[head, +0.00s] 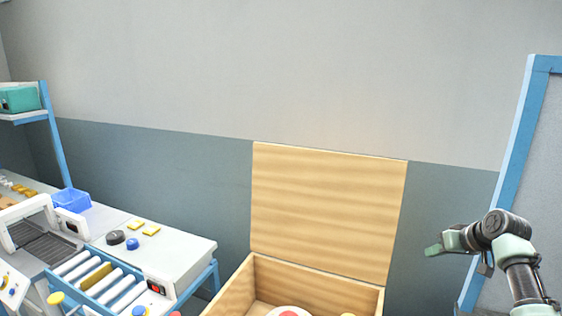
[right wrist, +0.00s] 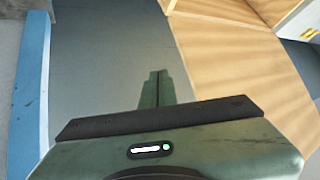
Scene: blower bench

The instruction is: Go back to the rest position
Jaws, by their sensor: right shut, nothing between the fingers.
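My right gripper (head: 433,250) is at the right of the head view, raised in front of the wall and to the right of the open wooden box. In the right wrist view its green fingers (right wrist: 158,78) are together with nothing between them. My left gripper is not in view.
An open wooden box (head: 230,292) with its lid (head: 328,210) up stands at the bottom middle, with a few items partly visible inside. A blue-framed panel (head: 532,100) stands close on the right. A bench (head: 185,245) with rollers (head: 95,280) and a blue bin (head: 72,200) is at the left.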

